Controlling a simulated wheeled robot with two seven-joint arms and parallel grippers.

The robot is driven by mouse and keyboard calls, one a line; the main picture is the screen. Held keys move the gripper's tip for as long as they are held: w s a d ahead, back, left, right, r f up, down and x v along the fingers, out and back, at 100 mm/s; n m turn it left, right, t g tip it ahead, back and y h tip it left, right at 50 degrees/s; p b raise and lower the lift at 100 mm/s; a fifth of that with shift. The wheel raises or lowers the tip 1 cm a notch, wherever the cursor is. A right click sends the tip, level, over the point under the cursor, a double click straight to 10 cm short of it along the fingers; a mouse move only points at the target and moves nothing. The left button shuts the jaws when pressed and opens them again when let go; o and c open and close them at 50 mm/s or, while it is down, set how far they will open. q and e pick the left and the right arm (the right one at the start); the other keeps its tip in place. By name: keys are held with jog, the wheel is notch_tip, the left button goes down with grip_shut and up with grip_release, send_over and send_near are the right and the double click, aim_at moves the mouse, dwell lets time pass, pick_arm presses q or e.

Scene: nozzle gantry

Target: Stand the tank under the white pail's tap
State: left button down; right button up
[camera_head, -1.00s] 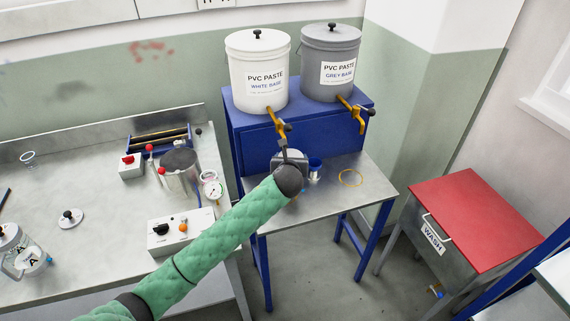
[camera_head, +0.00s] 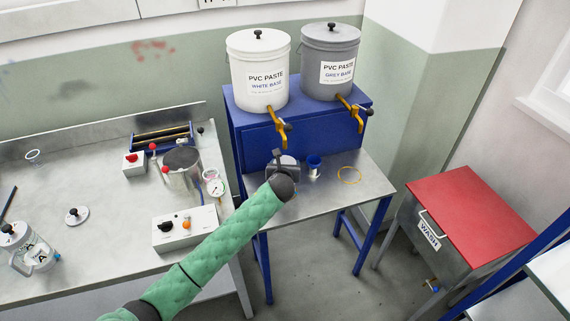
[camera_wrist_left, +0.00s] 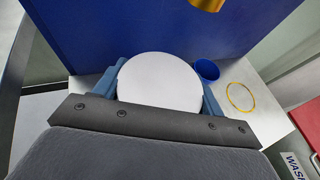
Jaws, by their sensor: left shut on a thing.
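The white pail (camera_head: 259,75) stands on a blue cabinet, and its brass tap (camera_head: 281,125) points down over a steel table. My left gripper (camera_wrist_left: 160,98) is shut on a round thing with a flat white top (camera_wrist_left: 160,80), which I take for the tank. Its blue fingers lie on either side of it. In the head view my left gripper (camera_head: 283,168) is over the steel table, below and close to the tap. My wrist hides most of the held thing there, so I cannot tell whether it touches the table. My right gripper is not in view.
A blue cup (camera_head: 314,166) and a yellow ring (camera_head: 349,175) lie right of my gripper on the steel table (camera_head: 365,192). The grey pail (camera_head: 330,65) and its tap (camera_head: 354,107) are beside the white pail. A blue cabinet wall (camera_head: 255,142) rises behind.

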pick_arm(q)
jog(key=shift+c, duration=0.9)
grip_release()
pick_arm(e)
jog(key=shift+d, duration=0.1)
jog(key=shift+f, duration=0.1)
pick_arm(q)
jog(key=shift+s+r, duration=0.1)
jog(key=shift+s, duration=0.3)
jog(key=d+b+v, duration=0.1)
jog(key=b+v, duration=0.2)
jog(key=v, duration=0.8)
jog(key=shift+a, duration=0.5)
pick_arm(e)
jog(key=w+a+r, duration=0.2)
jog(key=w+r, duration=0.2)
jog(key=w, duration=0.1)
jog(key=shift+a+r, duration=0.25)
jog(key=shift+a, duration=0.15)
pick_arm(q)
jog(key=shift+s, duration=0.1)
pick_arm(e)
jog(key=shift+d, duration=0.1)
